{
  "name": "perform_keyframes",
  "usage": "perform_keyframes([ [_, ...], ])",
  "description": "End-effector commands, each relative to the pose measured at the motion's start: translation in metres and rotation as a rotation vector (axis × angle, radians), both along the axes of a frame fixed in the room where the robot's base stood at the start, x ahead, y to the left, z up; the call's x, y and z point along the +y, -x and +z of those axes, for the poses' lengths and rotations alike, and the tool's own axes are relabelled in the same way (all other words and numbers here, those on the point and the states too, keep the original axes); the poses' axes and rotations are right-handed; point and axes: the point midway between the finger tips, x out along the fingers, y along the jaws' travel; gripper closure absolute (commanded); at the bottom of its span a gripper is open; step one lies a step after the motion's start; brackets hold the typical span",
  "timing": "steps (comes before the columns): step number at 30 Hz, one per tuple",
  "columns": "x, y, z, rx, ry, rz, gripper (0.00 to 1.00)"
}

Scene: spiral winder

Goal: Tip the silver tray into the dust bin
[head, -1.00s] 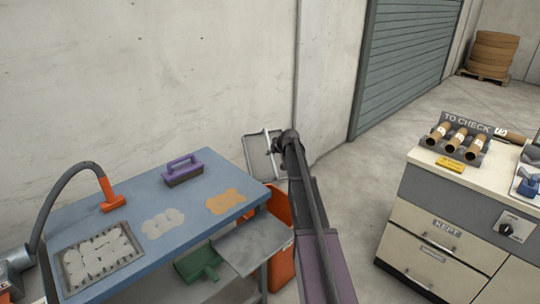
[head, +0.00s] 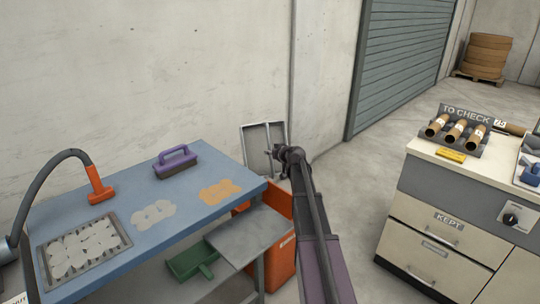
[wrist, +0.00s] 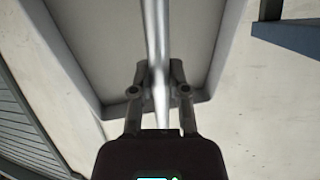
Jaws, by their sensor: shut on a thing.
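The silver tray (head: 256,139) is a shallow rectangular pan with a raised rim and a bar handle across it. It is held steeply tilted beyond the blue table's right end. My gripper (head: 274,152) is shut on the bar handle. In the wrist view, the fingers (wrist: 158,75) close around the bar (wrist: 157,28), with the tray's pale inner face (wrist: 112,35) behind it. No load shows on the visible part of that face. The orange dust bin (head: 284,247) stands below, beside the table; its opening is mostly hidden by my arm and a grey panel.
The blue table (head: 140,213) holds a purple-handled brush (head: 176,162), an orange hose nozzle (head: 98,187), a grate (head: 82,245) and white and orange patches. A grey panel (head: 240,232) juts out near the bin. A green dustpan (head: 192,261) lies below. A bare wall stands behind the tray.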

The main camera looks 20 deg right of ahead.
Motion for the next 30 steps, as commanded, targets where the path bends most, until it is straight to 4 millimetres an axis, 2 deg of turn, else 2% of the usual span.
perform_keyframes([
  [15, 0.002, 0.022, -0.008, -0.180, 0.015, -0.001, 1.00],
  [30, 0.002, 0.028, -0.006, -0.242, 0.022, -0.002, 1.00],
])
